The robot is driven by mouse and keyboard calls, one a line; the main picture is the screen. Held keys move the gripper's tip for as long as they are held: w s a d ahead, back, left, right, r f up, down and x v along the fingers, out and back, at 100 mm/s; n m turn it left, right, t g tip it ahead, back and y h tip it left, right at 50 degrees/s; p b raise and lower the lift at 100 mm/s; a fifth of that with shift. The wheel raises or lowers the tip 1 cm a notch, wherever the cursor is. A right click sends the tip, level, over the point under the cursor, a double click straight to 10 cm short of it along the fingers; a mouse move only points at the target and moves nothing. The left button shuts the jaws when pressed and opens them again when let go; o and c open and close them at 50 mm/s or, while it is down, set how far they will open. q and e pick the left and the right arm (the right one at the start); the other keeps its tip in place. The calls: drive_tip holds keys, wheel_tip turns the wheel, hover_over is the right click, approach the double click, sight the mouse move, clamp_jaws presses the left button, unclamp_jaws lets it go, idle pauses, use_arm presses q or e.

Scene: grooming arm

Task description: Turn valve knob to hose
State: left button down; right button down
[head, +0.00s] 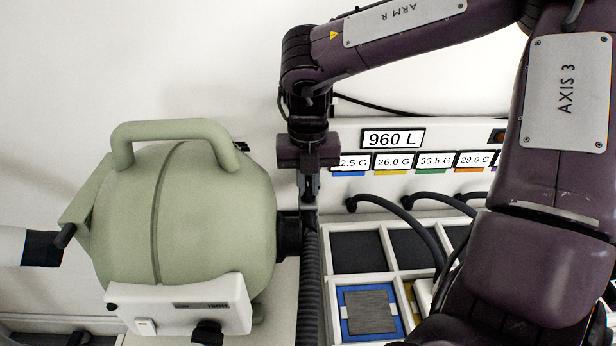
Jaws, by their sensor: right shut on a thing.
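A pale green rounded canister (180,215) with a top handle stands at the left. A black fitting (290,236) sticks out of its right side, and a black ribbed hose (309,290) hangs down beside it. My right gripper (309,195) points down from above. It is shut on a dark part at the top of the hose, next to the fitting. I cannot tell whether this part is the valve knob or the hose end, since the fingers cover it. A black knob (207,333) sits on the canister's white front panel. My left gripper is not in view.
A white compartment tray (388,274) with a blue-framed grey pad (368,310) lies right of the hose. Black cables (405,214) arch over it. A label panel reading 960 L (393,139) stands behind. My right arm covers the right side.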

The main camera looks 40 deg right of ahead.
sight(308, 188)
drive_tip(key=c, duration=1.4)
unclamp_jaws()
drive_tip(key=shift+c, duration=0.2)
drive_tip(key=shift+r, duration=0.1)
wheel_tip(308, 188, up, 8)
drive_tip(key=shift+f, duration=0.1)
